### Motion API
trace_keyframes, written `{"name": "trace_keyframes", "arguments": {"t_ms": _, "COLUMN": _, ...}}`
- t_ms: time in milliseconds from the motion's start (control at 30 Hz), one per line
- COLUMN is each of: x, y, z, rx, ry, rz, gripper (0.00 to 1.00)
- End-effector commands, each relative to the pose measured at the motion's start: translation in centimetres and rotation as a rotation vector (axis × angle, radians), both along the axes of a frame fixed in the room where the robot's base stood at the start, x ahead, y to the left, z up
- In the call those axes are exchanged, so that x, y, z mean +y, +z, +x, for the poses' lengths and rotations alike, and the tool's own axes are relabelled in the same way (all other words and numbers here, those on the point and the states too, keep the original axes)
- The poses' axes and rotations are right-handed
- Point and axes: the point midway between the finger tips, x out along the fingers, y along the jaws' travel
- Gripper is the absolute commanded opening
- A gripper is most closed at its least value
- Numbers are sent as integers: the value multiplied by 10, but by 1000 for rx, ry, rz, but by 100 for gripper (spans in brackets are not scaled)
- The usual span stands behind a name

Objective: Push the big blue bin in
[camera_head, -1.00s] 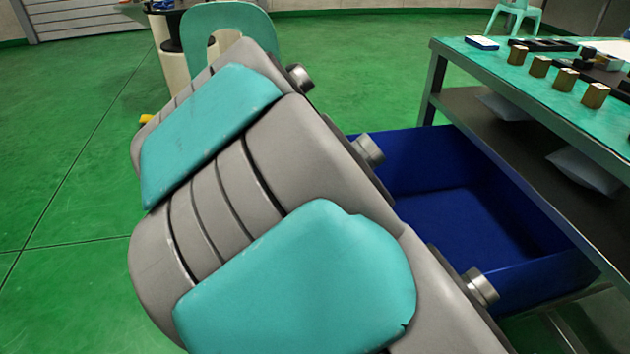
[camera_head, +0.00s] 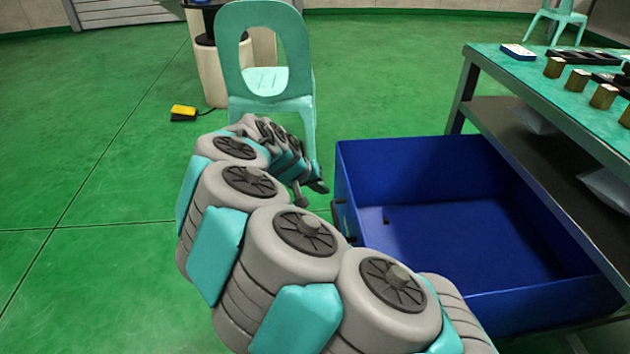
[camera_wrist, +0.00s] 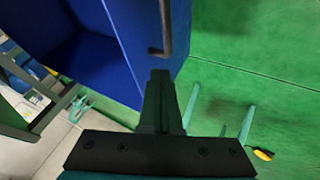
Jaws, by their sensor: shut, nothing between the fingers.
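The big blue bin (camera_head: 365,165) is pulled out from under the workbench, its far right part reaching beneath the shelf. It looks empty. Its front wall faces left, toward my arm, and is mostly hidden in the head view. In the wrist view the bin (camera_wrist: 130,40) shows its blue outer face with a dark handle (camera_wrist: 166,25). My gripper (camera_wrist: 160,76) is shut and empty, its fingertips close to the handle's lower end; I cannot tell whether they touch. In the head view my gripper (camera_head: 312,190) is small and just left of the bin.
The workbench (camera_head: 560,100) with brass blocks (camera_head: 578,80) stands at right, with bags on its shelf. A teal chair (camera_head: 265,85) stands behind my gripper. A yellow pedal (camera_head: 183,112) lies on the green floor. The floor at left is clear.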

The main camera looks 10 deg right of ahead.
Motion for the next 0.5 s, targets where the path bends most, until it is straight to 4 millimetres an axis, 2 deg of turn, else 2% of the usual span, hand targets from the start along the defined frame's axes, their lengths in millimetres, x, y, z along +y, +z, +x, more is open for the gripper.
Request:
{"name": "trace_keyframes", "arguments": {"t_ms": 167, "x": -17, "y": -28, "z": 12, "rx": 4, "ry": -2, "rz": 2, "gripper": 0}}
{"name": "trace_keyframes", "arguments": {"t_ms": 300, "x": -37, "y": -23, "z": 12, "rx": 0, "ry": 0, "rz": 1, "gripper": 0}}
{"name": "trace_keyframes", "arguments": {"t_ms": 500, "x": -52, "y": -24, "z": 11, "rx": 1, "ry": 1, "rz": 1, "gripper": 0}}
